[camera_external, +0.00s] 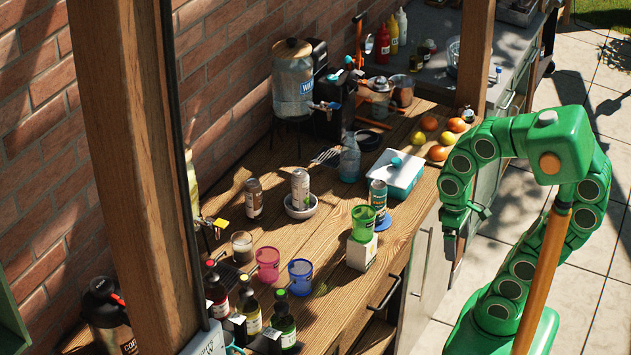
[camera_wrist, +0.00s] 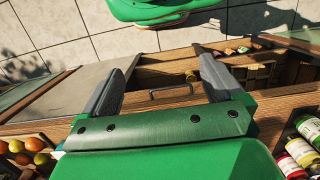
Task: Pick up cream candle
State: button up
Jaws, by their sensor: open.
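A small glass jar with pale cream contents (camera_external: 242,247), which looks like the cream candle, stands upright on the wooden table (camera_external: 330,222) toward its wall side. It stands left of a pink cup. I cannot make it out in the wrist view. My gripper (camera_external: 465,222) hangs beyond the table's right edge, far from the jar. In the wrist view my gripper (camera_wrist: 163,62) has its two grey fingers spread wide, with nothing between them.
Near the jar stand a pink cup (camera_external: 267,264), a blue cup (camera_external: 300,277) and dark bottles (camera_external: 249,307). A green cup (camera_external: 363,222) tops a white box (camera_external: 361,252). A can (camera_external: 377,198), a white case (camera_external: 391,174) and a fruit tray (camera_external: 438,153) line the right side.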

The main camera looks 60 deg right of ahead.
jog(key=w+a+r+m+t+y, duration=0.2)
jog(key=w+a+m+y, duration=0.35)
jog(key=w+a, duration=0.85)
jog(key=w+a+r+m+t+y, duration=0.1)
jog(key=w+a+m+y, duration=0.15)
jog(key=w, duration=0.35)
jog(key=w+a+r+m+t+y, duration=0.1)
jog(key=w+a+m+y, duration=0.15)
jog(key=w, duration=0.35)
jog(key=w+d+f+m+t, duration=0.1)
jog(key=w+m+t, duration=0.1)
jog(key=w+m, duration=0.35)
jog(key=w+d+f+m+t, duration=0.2)
jog(key=w+m, duration=0.1)
jog(key=w, duration=0.5)
jog(key=m+t+h, duration=0.2)
jog(key=m+t, duration=0.1)
jog(key=m, duration=0.5)
send_near(242, 243)
jog(key=shift+s+a+r+x, duration=0.1)
jog(key=shift+a+r+x, duration=0.1)
jog(key=shift+x, duration=1.4)
jog(key=shift+s+a+r+x, duration=0.15)
jog(key=shift+a+x, duration=0.1)
jog(key=shift+x, duration=1.4)
jog(key=shift+a+r+x, duration=0.2)
jog(key=shift+x, duration=1.4)
jog(key=c, duration=1.4)
jog(key=shift+o, duration=0.2)
